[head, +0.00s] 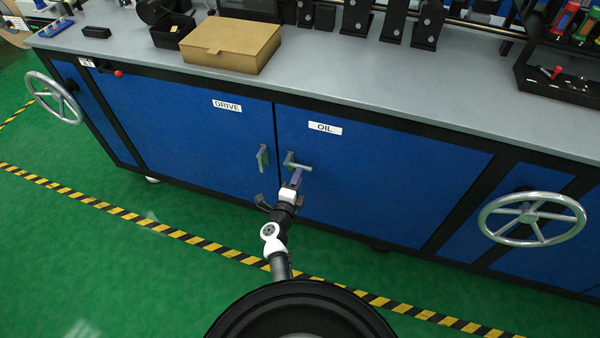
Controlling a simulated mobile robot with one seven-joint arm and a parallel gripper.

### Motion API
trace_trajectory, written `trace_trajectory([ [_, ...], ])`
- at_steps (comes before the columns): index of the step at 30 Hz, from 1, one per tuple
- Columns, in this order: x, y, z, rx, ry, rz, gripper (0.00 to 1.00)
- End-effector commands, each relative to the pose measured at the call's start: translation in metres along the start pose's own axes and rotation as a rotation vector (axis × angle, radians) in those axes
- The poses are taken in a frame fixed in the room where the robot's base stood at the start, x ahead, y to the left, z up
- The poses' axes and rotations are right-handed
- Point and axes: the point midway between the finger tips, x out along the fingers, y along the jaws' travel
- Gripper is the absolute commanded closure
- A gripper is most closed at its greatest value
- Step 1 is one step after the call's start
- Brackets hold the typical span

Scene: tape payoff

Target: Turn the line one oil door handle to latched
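The oil door (385,180) is a blue cabinet panel with a white OIL label (324,127), and looks closed. Its grey lever handle (297,163) is near the door's left edge, with the lever lying roughly sideways and pointing right. My gripper (296,178) is just below and in front of this handle, its tip close to the lever's right end. I cannot tell whether it touches the lever or whether the fingers are open or shut.
The drive door (195,125) is to the left, its handle (262,158) more upright. Handwheels (532,218) (53,97) stick out at both ends of the cabinet. A cardboard box (231,45) sits on the grey top (400,80). Green floor in front is clear, with striped tape (190,239).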

Motion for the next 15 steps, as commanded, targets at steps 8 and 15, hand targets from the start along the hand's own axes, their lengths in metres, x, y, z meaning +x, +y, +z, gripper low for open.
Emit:
trace_trajectory([
  [8,0.027,0.0,-0.001,0.0,0.002,-0.001,0.64],
  [15,0.029,0.0,-0.001,0.0,0.001,-0.001,0.64],
])
